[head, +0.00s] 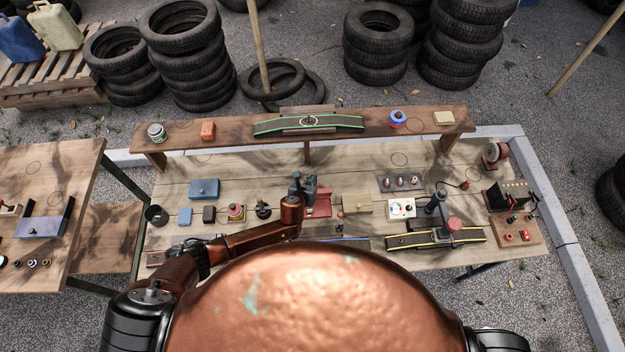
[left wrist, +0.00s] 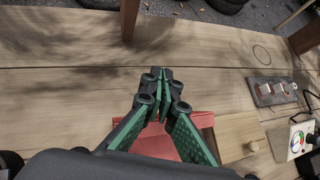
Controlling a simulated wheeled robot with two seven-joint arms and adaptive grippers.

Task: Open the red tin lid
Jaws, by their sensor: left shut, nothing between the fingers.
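The red tin (head: 321,204) sits on the workbench in the middle of the head view, partly covered by my left gripper. In the left wrist view the red tin (left wrist: 168,143) shows below and behind the fingers, which hide much of it. I cannot tell how far its lid is raised. My left gripper (head: 308,183) is over the tin's far left side. In the left wrist view the left gripper (left wrist: 160,76) has its green-padded fingers closed together at the tips with nothing between them. My right gripper is not in view.
A tan box (head: 357,205) stands just right of the tin. A dark tool (head: 263,209) and a red-topped jar (head: 236,212) stand to its left. Farther right are a grey switch strip (head: 400,182) and a white dial box (head: 403,208). A raised shelf (head: 225,131) runs along the back.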

